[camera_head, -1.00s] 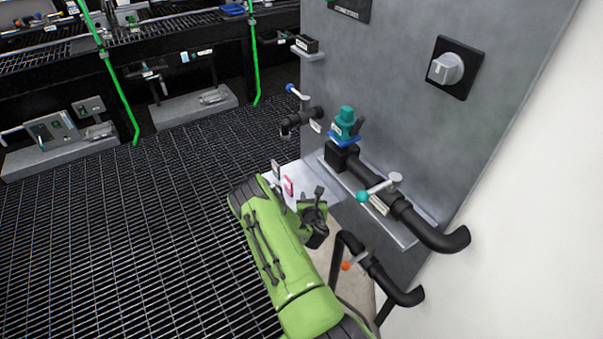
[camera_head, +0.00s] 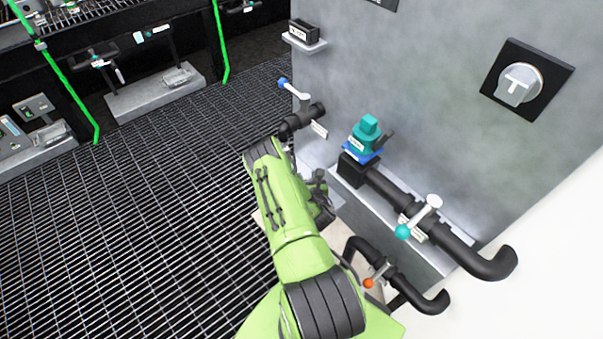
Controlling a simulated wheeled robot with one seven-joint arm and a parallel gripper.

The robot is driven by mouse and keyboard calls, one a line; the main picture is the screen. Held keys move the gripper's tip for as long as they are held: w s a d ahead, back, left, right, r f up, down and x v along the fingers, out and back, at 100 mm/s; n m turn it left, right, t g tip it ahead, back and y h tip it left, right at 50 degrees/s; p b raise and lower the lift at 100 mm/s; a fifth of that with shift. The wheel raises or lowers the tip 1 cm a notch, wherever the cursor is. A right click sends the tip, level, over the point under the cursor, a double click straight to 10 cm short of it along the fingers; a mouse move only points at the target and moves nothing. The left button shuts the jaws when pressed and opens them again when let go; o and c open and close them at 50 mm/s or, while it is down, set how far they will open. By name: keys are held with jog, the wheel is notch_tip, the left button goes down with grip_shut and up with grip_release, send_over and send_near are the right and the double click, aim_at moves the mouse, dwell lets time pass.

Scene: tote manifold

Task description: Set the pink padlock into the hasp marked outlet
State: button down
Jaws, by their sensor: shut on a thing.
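The pink padlock does not show in the head view; my green arm covers the place beyond it. My gripper (camera_head: 320,192) is only partly seen, as dark parts at the right of the arm's far end, low in front of the grey panel. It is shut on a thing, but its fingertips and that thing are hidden. I cannot make out the hasp marked outlet; the labels are too small to read. A teal fitting with a blue plate (camera_head: 366,136) sits on a black block at the panel, above and right of the gripper.
A blue-tipped valve (camera_head: 296,92) juts out up and left of the gripper. A teal-knobbed pipe (camera_head: 425,215) and an orange-knobbed pipe (camera_head: 385,275) lie right. A black box (camera_head: 303,32) stands on a small shelf. The grating floor (camera_head: 150,220) at left is clear.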

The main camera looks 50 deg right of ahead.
jog(key=shift+d, duration=0.1)
jog(key=shift+s+r, duration=0.15)
jog(key=shift+s, duration=0.2)
jog(key=shift+f, duration=0.2)
jog(key=c, duration=0.7)
grip_release()
jog(key=shift+w, duration=0.1)
jog(key=shift+o, duration=0.2)
